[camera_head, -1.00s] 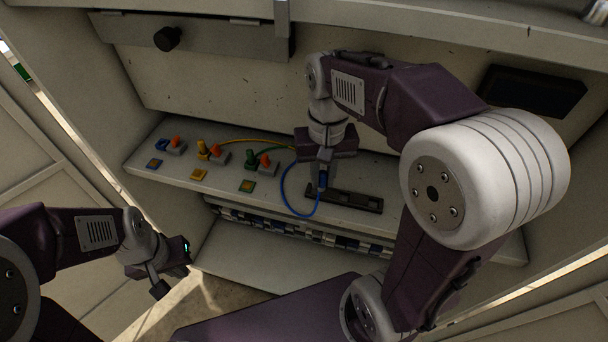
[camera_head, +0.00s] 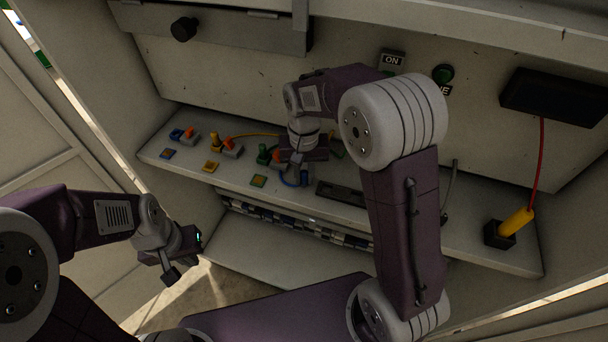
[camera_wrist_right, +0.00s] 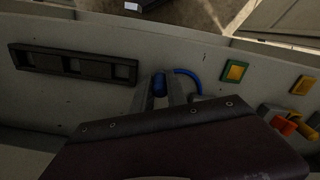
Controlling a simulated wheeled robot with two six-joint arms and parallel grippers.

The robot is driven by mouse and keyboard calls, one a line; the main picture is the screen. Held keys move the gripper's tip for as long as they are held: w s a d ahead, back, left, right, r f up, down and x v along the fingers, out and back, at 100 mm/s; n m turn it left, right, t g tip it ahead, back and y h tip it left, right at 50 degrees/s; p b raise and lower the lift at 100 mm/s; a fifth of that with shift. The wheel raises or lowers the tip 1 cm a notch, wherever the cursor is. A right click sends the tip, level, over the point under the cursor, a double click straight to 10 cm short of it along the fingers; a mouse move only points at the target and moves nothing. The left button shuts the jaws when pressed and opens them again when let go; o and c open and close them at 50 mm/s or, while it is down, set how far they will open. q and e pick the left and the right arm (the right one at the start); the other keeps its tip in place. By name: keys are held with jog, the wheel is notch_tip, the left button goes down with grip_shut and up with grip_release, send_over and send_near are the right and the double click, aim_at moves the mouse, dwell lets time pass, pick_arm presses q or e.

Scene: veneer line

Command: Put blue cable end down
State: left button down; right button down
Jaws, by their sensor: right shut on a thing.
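My right gripper (camera_head: 298,176) is low over the shelf (camera_head: 405,208), between the green-and-yellow square (camera_head: 258,181) and the dark slotted strip (camera_head: 341,193). It is shut on the blue cable end (camera_wrist_right: 160,85), which shows between the fingers in the right wrist view. The blue cable (camera_wrist_right: 188,74) bends from there towards the green-and-yellow square (camera_wrist_right: 234,72). Whether the end touches the shelf I cannot tell. The dark strip (camera_wrist_right: 75,65) is to the left in that view. My left gripper (camera_head: 184,258) is away from the shelf at lower left; its jaws are unclear.
Blue, yellow and green connectors with orange parts stand at the shelf's left, with coloured squares before them. A yellow plug (camera_head: 516,221) with a red cable stands in a black socket at right. A dark box (camera_head: 556,97) is on the wall. A yellow cable runs behind my right gripper.

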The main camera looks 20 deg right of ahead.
aim_at(305, 172)
jog(key=shift+f, duration=0.1)
jog(key=c, duration=1.3)
grip_release()
jog(key=shift+r, duration=0.3)
notch_tip(305, 172, up, 7)
jog(key=shift+r+p, duration=0.15)
jog(key=shift+p, duration=0.5)
